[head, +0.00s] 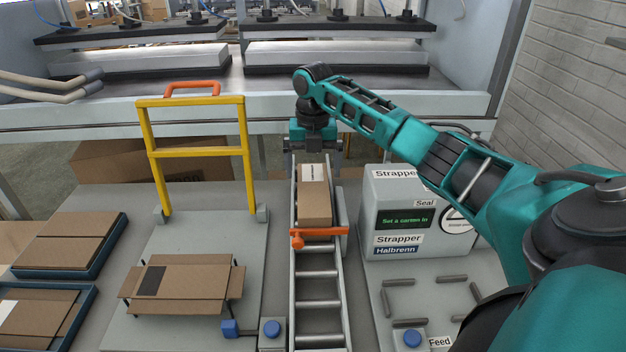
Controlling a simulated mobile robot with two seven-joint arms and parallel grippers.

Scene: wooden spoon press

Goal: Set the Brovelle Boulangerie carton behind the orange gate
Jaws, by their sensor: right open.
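A small brown carton (314,205) with a white label lies on the roller conveyor (318,305). The label is too small to read, so I cannot tell if it says Brovelle Boulangerie. The carton is on the far side of the orange gate (320,233), its near end close against the gate; whether they touch I cannot tell. My right gripper (314,155) points down at the carton's far end, open, with its fingers spread. It appears apart from the carton. My left gripper is not in view.
A strapper machine (408,213) with a green screen stands right of the conveyor. A yellow frame (198,153) rises on the left, behind a flat unfolded carton blank (190,278). Blue trays (85,268) of flat cardboard are at far left. Blue buttons (271,328) sit in front.

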